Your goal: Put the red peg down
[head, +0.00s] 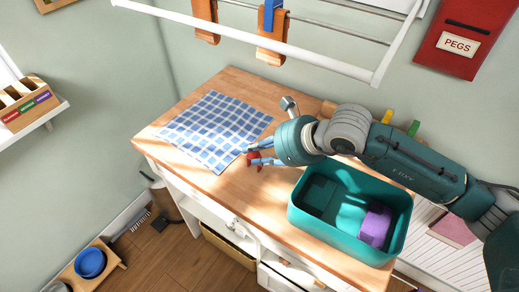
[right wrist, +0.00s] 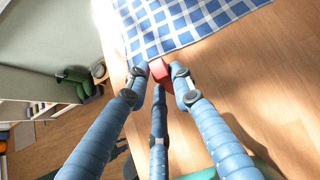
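The red peg (head: 253,158) is between the blue fingertips of my right gripper (head: 259,156), beside the lower right corner of a blue-and-white checked cloth (head: 215,130). In the right wrist view the peg (right wrist: 161,71) sits between the tips of the three fingers, near the cloth's edge. The fingers are closed around it and hide part of it. I cannot tell whether the peg touches the wooden tabletop (head: 190,97). My left gripper is not in view.
A teal bin (head: 342,236) with a purple item (head: 375,225) stands to the right on the table. A white drying rack (head: 270,42) with orange and blue pegs hangs above. A red box labelled PEGS (head: 466,38) is on the wall. Bare wood lies around the cloth.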

